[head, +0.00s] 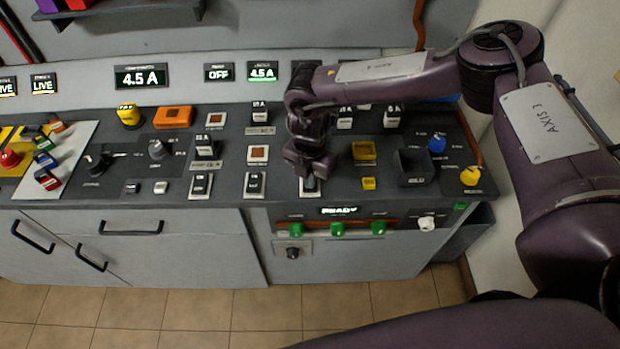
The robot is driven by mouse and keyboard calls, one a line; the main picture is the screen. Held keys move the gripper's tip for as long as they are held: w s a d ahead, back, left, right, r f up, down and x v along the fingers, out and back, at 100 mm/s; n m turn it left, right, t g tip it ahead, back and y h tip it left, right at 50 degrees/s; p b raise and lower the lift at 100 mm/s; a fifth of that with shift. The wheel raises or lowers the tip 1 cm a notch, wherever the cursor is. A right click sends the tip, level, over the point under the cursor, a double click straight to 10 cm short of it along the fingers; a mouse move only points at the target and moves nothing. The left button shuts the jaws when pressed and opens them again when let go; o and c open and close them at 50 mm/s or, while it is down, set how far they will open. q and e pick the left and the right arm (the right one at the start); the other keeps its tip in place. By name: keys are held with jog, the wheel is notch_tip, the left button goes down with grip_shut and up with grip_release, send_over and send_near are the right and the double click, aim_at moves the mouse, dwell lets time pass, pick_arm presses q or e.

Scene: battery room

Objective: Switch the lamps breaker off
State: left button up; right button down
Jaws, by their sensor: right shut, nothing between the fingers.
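A row of black rocker breakers on white plates runs along the front of the dark panel. One breaker (201,185) is on the left and one (254,184) is in the middle. A third breaker (310,187) lies right under my right gripper (309,175), which hides most of it. The labels are too small to read, so I cannot tell which is the lamps breaker. My right gripper is shut and empty, pointing down at the third breaker; I cannot tell whether it touches. My left gripper is not in view.
Black knobs (157,150) stand left of the breakers. A yellow button (368,183) and an open black box (413,167) are right of the gripper. Green knobs (337,229) sit on the front face below a READY display (339,210).

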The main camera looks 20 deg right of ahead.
notch_tip(320, 180, up, 7)
jog(key=p, duration=0.5)
jog(key=shift+p, duration=0.35)
dwell(0.3)
